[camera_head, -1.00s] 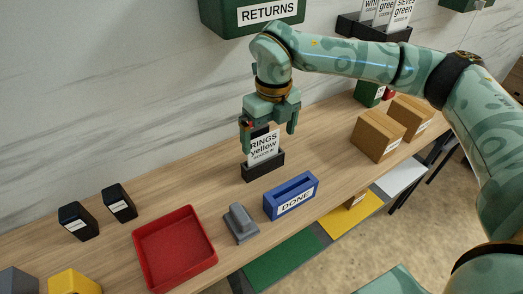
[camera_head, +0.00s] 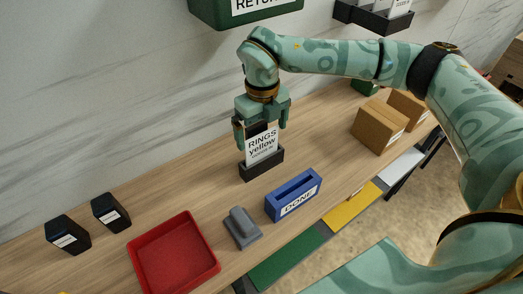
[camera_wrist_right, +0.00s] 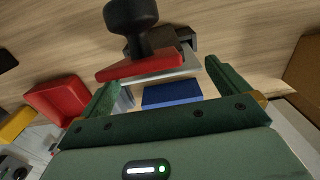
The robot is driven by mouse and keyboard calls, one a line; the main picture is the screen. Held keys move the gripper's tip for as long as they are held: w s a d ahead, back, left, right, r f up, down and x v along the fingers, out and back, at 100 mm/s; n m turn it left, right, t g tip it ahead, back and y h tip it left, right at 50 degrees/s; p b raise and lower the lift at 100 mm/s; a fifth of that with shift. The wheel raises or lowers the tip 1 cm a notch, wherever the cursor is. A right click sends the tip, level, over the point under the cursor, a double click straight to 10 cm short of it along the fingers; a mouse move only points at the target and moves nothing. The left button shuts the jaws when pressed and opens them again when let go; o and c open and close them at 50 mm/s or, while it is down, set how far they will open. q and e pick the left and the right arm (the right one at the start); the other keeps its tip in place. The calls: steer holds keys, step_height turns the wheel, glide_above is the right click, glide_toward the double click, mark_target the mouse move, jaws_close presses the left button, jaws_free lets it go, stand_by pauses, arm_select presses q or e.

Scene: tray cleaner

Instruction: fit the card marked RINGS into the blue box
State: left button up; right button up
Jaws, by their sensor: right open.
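The white card (camera_head: 262,144) marked RINGS yellow stands upright in a small black holder (camera_head: 262,168) on the wooden bench. My right gripper (camera_head: 261,136) is open, with its fingers pointing down on either side of the card's upper part. A dark piece covers some of the card's top between the fingers. The blue box (camera_head: 293,195), labelled DONE with a slot in its top, stands to the right and nearer. In the right wrist view, the blue box (camera_wrist_right: 172,94) shows between the open fingers (camera_wrist_right: 162,76). My left gripper is not in view.
A grey block (camera_head: 242,228) stands beside the blue box, with a red tray (camera_head: 173,251) to its left. Black containers (camera_head: 68,235) stand farther left. Cardboard boxes (camera_head: 379,126) stand right. A black-knobbed red piece (camera_wrist_right: 140,62) partly blocks the wrist view.

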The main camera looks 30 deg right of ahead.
mark_target(262, 151)
step_height(262, 151, down, 2)
steer(key=shift+f, duration=0.15)
steer(key=c, duration=0.9)
